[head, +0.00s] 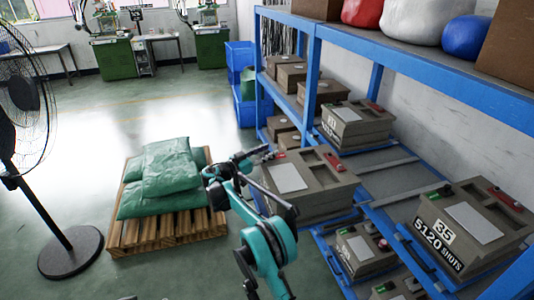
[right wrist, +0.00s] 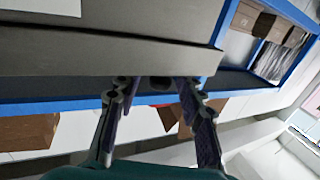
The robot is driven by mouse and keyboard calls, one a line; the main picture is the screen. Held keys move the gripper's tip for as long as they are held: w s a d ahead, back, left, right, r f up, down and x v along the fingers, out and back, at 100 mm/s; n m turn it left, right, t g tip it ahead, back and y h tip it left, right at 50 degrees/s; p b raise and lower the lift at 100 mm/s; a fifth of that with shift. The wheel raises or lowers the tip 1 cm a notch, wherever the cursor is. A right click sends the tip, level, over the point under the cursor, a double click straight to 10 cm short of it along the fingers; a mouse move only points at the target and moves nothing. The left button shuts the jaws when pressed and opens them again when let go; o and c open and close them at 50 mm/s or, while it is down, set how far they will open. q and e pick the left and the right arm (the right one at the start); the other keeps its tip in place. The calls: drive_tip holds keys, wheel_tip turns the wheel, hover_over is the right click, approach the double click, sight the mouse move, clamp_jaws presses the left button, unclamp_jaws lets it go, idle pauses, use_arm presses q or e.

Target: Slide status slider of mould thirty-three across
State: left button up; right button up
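My right gripper (head: 264,153) is at the left side of the nearest middle mould (head: 302,205), a grey-brown block with a pale plate on top. In the right wrist view my right gripper (right wrist: 156,88) has its two fingers apart with nothing between them, close to a grey mould's edge (right wrist: 120,55). A red slider (head: 333,162) lies on the middle mould's top, toward its right side. No number is readable on this mould, so I cannot tell which one is thirty-three. My left gripper is not in view.
A blue rack (head: 418,68) holds several moulds. The mould marked 35 (head: 470,235) is at the right, with green and red parts on top. Another labelled mould (head: 357,127) stands behind. Green sacks on a pallet (head: 165,235) and a fan (head: 70,250) are at left.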

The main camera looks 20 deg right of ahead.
clamp_jaws()
drive_tip(key=shift+d, duration=0.1)
drive_tip(key=shift+d, duration=1.35)
unclamp_jaws()
drive_tip(key=shift+a, duration=0.1)
drive_tip(key=v, duration=1.2)
drive_tip(key=shift+o, duration=0.4)
